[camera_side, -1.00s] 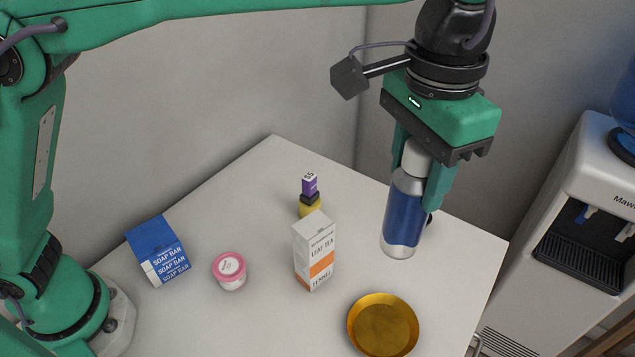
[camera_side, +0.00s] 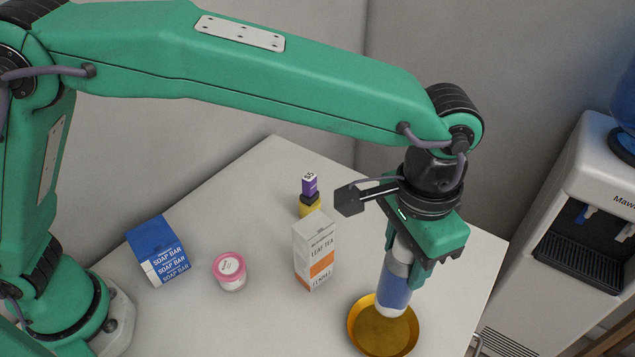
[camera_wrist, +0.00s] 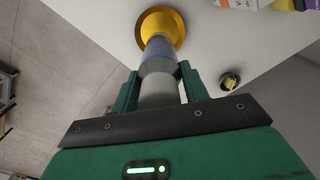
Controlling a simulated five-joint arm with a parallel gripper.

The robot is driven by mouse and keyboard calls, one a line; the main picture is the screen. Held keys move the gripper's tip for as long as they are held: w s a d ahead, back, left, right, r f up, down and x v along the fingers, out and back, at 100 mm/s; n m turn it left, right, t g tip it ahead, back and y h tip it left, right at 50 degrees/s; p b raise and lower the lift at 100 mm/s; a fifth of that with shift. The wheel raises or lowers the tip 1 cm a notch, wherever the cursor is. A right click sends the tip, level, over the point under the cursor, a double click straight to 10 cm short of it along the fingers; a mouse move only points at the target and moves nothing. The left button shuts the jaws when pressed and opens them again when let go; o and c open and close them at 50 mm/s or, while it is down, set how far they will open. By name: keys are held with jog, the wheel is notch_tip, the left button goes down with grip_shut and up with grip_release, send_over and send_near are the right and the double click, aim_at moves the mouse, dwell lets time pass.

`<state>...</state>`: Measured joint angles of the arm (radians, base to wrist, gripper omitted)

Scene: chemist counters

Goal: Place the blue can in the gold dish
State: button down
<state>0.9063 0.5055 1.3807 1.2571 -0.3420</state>
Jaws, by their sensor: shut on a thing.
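The blue can (camera_side: 394,289) has a blue body with silver-white ends. My gripper (camera_side: 405,268) is shut on its upper part and holds it slightly tilted. In the side view the can's lower end overlaps the gold dish (camera_side: 382,340), a shallow round dish near the table's front right edge. In the wrist view the can (camera_wrist: 159,62) stretches away from my gripper (camera_wrist: 154,90) with its far end over the gold dish (camera_wrist: 166,14). I cannot tell whether the can touches the dish.
Farther left are a pink-lidded tub (camera_side: 229,271) and a blue soap bar box (camera_side: 158,250). A purple and yellow item (camera_side: 310,196) stands behind the tea box. A water dispenser (camera_side: 585,210) is to the right.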

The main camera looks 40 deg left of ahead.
aim_at(395, 291)
jog(key=shift+f, duration=4.55)
jog(key=c, duration=0.7)
grip_release()
jog(key=shift+c, duration=0.2)
notch_tip(395, 291, up, 12)
jog(key=shift+r, duration=0.15)
